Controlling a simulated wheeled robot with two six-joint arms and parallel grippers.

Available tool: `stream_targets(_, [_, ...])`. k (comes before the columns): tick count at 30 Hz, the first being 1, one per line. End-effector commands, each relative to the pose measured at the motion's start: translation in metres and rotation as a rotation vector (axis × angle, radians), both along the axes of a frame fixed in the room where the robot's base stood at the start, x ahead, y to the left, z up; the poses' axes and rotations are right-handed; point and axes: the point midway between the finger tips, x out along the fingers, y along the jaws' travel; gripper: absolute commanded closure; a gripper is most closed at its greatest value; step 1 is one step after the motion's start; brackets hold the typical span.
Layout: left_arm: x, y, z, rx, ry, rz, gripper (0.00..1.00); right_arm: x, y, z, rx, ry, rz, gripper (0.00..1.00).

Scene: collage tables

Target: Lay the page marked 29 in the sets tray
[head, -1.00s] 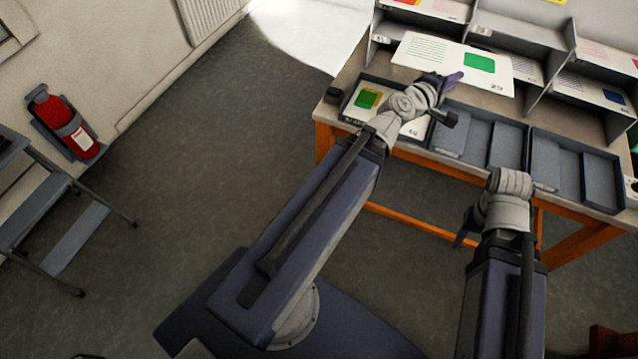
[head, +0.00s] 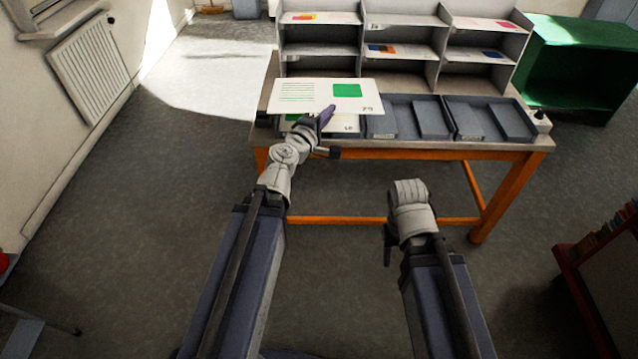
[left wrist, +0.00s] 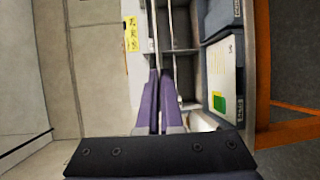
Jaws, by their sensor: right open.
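The page marked 29 (head: 310,92) is a white sheet with green text lines and a green square. My left gripper (head: 327,114) is shut on its near edge and holds it up over the left end of the table. In the left wrist view the page (left wrist: 172,45) shows nearly edge-on between the purple fingers (left wrist: 158,105). Three grey trays line the table's front: a left one holding another page (head: 345,126), an empty middle one (head: 383,124) and an empty right one (head: 468,122). Their labels are too small to read. My right gripper (head: 388,250) is open and empty, low before the table.
A grey shelf unit (head: 362,50) with several compartments, some holding pages, stands behind the trays on the wooden-framed table (head: 400,150). A green cabinet (head: 572,60) stands at the right. A dark red bookcase (head: 590,270) is at lower right. Floor left of the table is clear.

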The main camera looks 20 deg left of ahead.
Motion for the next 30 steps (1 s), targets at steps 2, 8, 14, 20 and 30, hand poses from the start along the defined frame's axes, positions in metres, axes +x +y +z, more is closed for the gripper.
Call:
stream_targets(2, [0.000,0.003,-0.040,0.002,-0.010,-0.002,1.00,0.000,0.000,-0.042,0.000,0.000,0.000,0.50])
stream_targets(8, [-0.001,0.008,-0.096,0.010,-0.035,-0.007,1.00,0.000,0.000,-0.103,0.000,0.000,0.001,0.50])
stream_targets(14, [-0.002,0.013,-0.148,0.017,-0.064,-0.010,1.00,0.000,0.000,-0.161,0.000,0.000,0.001,0.50])
stream_targets(20, [-0.002,0.017,-0.184,0.022,-0.088,-0.012,1.00,0.000,0.000,-0.202,0.000,0.000,0.001,0.50])
stream_targets(30, [-0.003,0.020,-0.201,0.029,-0.103,-0.011,1.00,0.000,0.000,-0.222,0.000,0.000,0.001,0.50])
